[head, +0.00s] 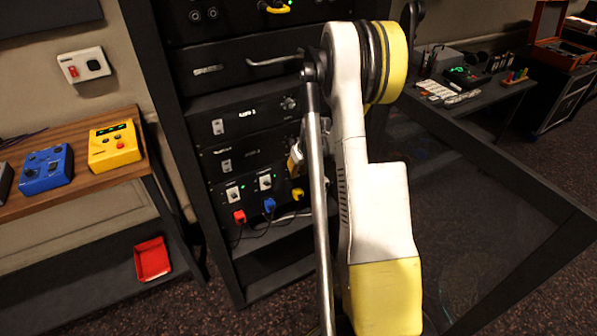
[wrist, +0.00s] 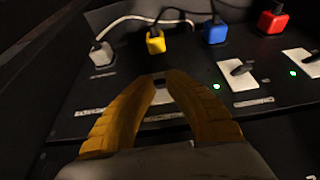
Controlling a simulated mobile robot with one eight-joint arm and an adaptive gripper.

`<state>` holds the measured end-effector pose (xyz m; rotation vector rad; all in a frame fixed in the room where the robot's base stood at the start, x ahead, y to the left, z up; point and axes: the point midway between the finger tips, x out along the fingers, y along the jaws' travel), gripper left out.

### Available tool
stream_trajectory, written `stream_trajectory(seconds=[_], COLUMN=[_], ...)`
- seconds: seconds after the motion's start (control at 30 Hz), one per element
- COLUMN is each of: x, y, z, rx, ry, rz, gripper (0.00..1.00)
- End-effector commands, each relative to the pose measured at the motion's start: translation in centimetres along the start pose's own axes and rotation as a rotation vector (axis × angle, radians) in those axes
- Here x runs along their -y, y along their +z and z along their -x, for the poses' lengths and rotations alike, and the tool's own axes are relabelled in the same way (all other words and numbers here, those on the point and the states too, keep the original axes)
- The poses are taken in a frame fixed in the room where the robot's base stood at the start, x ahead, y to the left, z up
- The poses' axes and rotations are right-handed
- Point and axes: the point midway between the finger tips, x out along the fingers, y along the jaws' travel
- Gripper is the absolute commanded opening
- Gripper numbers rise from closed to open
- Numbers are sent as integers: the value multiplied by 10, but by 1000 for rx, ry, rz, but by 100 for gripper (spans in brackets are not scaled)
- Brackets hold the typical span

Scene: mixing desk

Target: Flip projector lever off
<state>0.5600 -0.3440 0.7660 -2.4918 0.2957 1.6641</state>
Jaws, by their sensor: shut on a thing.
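In the wrist view my gripper (wrist: 162,77) has its two yellow fingers closed together at the tips, over a pale switch plate (wrist: 163,97) in line with the yellow plug. They are shut on that plate's lever, a dark bit of which (wrist: 159,81) shows between the tips. The lever's tilt is hidden. Two other levers, a middle one (wrist: 240,70) and one at the right (wrist: 313,58), stand on their own plates, each beside a lit green light. Labels are too small to read. In the head view my arm mostly hides my gripper (head: 296,160).
White (wrist: 101,54), yellow (wrist: 155,41), blue (wrist: 214,32) and red (wrist: 273,20) plugs with cables sit close along the panel. The black rack frame (head: 172,130) borders the panel. A wooden table (head: 75,175) stands at the left.

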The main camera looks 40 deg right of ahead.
Motion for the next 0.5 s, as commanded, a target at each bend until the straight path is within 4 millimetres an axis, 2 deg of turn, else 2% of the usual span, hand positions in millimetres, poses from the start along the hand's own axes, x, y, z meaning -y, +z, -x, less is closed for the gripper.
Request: stream_trajectory(seconds=[0.17, 0.33, 0.5], x=[0, 0, 0], y=[2, 9, 9], z=[-2, -10, -8], rx=[-20, -198, -336], ry=[-1, -1, -1], rz=[-1, -3, -1], gripper=[0, 0, 0])
